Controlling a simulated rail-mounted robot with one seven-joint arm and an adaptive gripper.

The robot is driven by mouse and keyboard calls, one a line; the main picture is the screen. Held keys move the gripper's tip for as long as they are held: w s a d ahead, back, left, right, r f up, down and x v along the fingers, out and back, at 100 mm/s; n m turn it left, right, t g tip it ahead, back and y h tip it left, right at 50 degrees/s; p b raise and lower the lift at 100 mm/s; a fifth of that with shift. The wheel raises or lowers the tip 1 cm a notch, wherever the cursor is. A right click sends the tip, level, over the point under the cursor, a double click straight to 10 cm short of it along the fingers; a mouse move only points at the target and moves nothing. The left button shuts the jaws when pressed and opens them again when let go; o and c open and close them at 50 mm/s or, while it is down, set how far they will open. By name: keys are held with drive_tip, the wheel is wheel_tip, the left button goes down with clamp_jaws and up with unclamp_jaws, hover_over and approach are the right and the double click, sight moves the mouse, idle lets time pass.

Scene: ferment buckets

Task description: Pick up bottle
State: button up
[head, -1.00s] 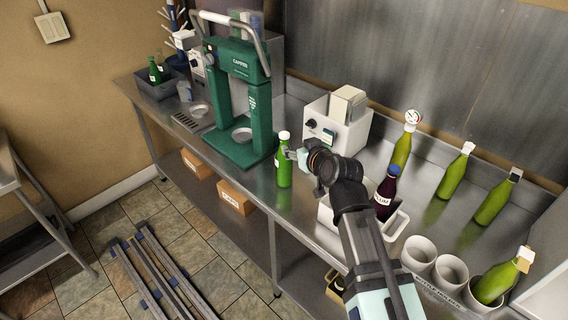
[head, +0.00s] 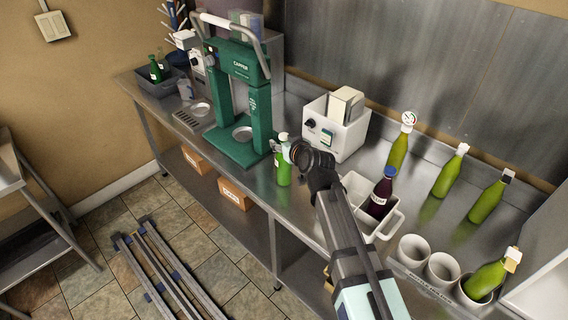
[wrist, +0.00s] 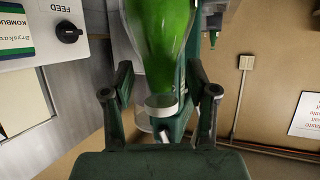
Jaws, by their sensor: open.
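A green bottle (head: 283,174) with a white cap stands upright on the steel counter, just right of the green capper. My gripper (head: 283,148) is at its neck and hides part of its upper end in the head view. In the wrist view the bottle (wrist: 160,45) appears upside down, its white cap (wrist: 162,105) lying between the two spread fingers of my gripper (wrist: 160,95). The fingers are open, with a gap visible on both sides of the neck.
The green capper (head: 240,150) stands close left. A white box with a knob (head: 350,142) is behind. A white crate (head: 357,185) holds a dark bottle (head: 378,198). Several green bottles and white cups (head: 413,250) stand at the right.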

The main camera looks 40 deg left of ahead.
drive_tip(key=shift+c, duration=0.3)
clamp_jaws()
drive_tip(key=shift+r, duration=0.15)
wheel_tip(320, 180, up, 20)
drive_tip(key=b, duration=0.4)
drive_tip(key=shift+b, duration=0.35)
